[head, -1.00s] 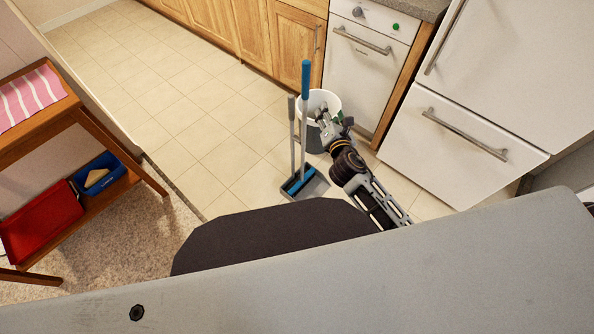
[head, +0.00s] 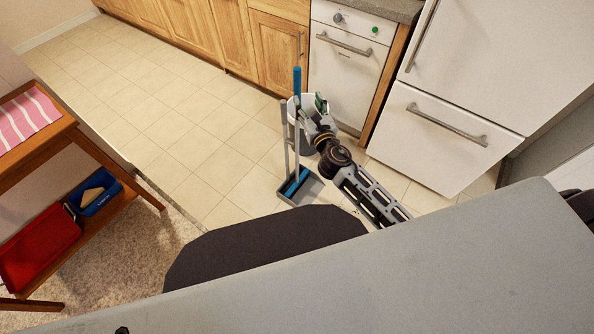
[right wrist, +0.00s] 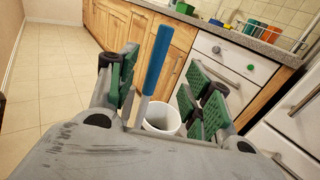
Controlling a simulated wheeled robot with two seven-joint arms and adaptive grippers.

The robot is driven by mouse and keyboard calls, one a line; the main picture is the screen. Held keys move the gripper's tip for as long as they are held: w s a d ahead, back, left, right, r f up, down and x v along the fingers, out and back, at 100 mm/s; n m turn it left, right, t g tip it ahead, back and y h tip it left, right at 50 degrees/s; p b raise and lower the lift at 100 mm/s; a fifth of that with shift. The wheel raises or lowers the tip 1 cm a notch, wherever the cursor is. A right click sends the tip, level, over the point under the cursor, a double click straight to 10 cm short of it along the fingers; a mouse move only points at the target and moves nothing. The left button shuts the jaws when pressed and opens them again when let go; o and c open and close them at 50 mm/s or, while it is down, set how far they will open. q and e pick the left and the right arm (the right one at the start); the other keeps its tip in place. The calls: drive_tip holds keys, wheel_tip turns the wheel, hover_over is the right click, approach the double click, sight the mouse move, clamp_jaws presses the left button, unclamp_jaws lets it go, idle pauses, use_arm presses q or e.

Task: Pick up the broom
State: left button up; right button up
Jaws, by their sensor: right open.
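The broom (head: 297,82) stands upright on the tiled floor, with a blue grip on a grey shaft and a blue head. Its head rests in a grey dustpan (head: 313,187) with its own upright grey handle. My right gripper (head: 311,105) is open and empty just right of the broom's upper shaft. In the right wrist view, the blue grip (right wrist: 158,62) shows between the green-padded fingers (right wrist: 160,90), nearer the left one. I cannot tell whether it lies fully between them or a little beyond. My left gripper is out of view.
A white bin (head: 294,112) stands behind the broom, partly hidden by my gripper. A white dishwasher (head: 345,75), wooden cabinets (head: 280,50) and a white fridge (head: 430,140) line the back. A wooden shelf (head: 120,165) stands at left. Floor left of the broom is clear.

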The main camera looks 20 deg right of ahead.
sight(298, 82)
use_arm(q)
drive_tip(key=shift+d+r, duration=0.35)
use_arm(e)
drive_tip(key=shift+w, duration=4.25)
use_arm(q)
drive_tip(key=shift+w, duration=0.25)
use_arm(e)
drive_tip(key=shift+w, duration=0.1)
drive_tip(key=shift+w+d+f+b, duration=0.1)
drive_tip(key=shift+w+b, duration=0.25)
drive_tip(key=shift+w, duration=0.35)
drive_tip(key=shift+w+f, duration=0.15)
drive_tip(key=shift+w, duration=1.55)
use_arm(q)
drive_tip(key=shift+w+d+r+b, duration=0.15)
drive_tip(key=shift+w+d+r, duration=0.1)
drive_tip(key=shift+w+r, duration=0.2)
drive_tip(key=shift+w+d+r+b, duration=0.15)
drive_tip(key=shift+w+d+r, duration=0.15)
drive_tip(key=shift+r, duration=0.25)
use_arm(e)
drive_tip(key=shift+w, duration=0.15)
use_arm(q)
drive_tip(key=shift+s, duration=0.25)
